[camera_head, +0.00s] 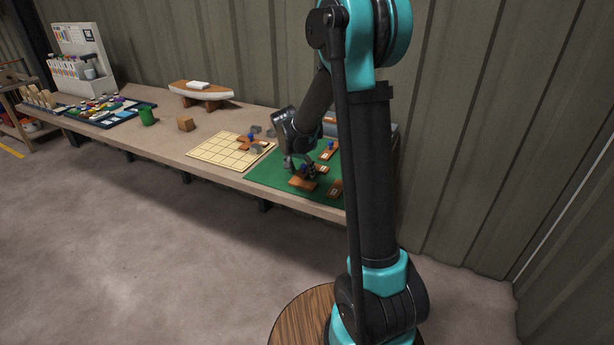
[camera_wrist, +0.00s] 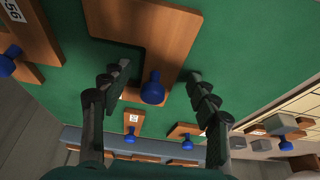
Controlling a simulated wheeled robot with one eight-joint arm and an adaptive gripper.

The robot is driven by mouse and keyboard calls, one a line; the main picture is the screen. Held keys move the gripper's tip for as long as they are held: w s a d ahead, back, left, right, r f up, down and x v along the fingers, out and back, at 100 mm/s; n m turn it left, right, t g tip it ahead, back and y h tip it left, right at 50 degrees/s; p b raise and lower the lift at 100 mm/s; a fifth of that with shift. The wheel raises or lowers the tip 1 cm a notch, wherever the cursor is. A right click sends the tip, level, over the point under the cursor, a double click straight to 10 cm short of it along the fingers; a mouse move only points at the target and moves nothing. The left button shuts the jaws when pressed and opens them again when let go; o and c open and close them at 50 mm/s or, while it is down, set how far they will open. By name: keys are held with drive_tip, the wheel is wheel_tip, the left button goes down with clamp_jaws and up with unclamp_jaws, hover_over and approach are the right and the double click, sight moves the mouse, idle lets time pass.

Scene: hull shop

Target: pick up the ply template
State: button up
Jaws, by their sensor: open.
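A brown wooden ply template (camera_wrist: 160,30) with an upright blue knob (camera_wrist: 153,90) lies on the green mat. In the wrist view my gripper (camera_wrist: 158,72) is open, one finger on each side of the knob and the template's near end. The fingers appear apart from the knob, and nothing is held. In the head view my gripper (camera_head: 304,168) is low over the mat, above a brown piece (camera_head: 301,184) near the front edge. Several similar ply pieces with blue knobs lie around; I cannot read which label belongs to which.
The green mat (camera_head: 262,172) lies on the bench beside a pale gridded board (camera_head: 215,150) with grey blocks. Other ply pieces (camera_wrist: 134,122) lie close by, one at the upper left (camera_wrist: 30,35) with a label. A wooden cube (camera_head: 186,124) and green cup (camera_head: 147,116) stand farther left.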

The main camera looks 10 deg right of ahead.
drive_tip(key=shift+c, duration=0.6)
drive_tip(key=c, duration=1.2)
drive_tip(key=shift+o, duration=0.2)
